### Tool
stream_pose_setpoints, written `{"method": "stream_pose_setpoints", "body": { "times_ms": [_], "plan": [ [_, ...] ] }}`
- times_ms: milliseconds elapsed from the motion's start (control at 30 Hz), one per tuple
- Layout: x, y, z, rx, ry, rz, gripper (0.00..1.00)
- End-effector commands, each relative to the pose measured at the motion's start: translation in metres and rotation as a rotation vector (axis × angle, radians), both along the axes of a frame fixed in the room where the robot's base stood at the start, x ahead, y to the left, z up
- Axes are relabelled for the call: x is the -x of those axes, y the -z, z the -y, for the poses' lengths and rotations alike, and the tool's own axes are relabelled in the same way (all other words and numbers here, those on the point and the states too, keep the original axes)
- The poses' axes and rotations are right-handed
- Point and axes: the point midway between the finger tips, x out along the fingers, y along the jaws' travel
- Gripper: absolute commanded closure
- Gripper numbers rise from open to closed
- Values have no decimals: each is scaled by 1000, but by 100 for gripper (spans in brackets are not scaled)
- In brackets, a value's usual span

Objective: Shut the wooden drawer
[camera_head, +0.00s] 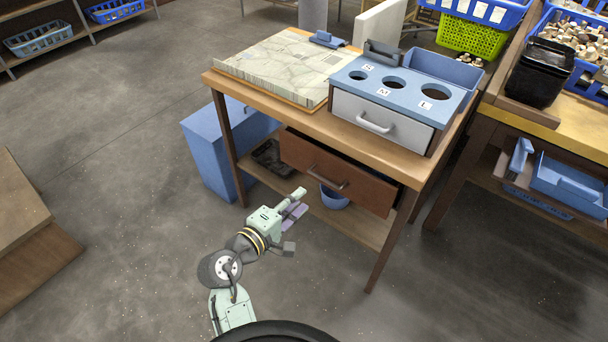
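The wooden drawer (360,188) is a dark brown drawer under the top of the wooden workbench. Its front faces my arm and carries a thin metal handle (327,180). The front sits close under the bench's front edge; I cannot tell exactly how far out it stands. My gripper (297,213) is in front of the drawer, low and left of the handle, and seems apart from it. Its fingers are small and seen at an angle, so their opening is unclear. I see nothing held in it.
The workbench (222,82) bears a map-like board (285,65) and a blue-topped box with holes and a grey drawer (380,122). A blue bin (205,150) stands at its left. A blue bowl (333,198) is below the drawer. Floor in front is clear.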

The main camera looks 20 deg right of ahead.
Motion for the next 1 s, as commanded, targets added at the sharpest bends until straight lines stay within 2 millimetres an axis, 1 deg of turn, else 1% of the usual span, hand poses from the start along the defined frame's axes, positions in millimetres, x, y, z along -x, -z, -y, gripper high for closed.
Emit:
{"method": "stream_pose_setpoints", "body": {
  "times_ms": [100, 233, 367, 500, 700, 833, 1000],
  "plan": [
    [6, 0, 3, -8, 20, -3, 72],
    [3, 1, 11, -7, 26, -3, 72],
    [-9, 4, 27, -6, 28, -3, 72],
    [-26, 9, 49, -7, 26, -3, 72],
    [-47, 16, 74, -5, 24, -3, 72],
    [-54, 20, 83, -7, 23, -4, 72],
    [-58, 22, 87, -7, 21, -3, 72]
  ]
}}
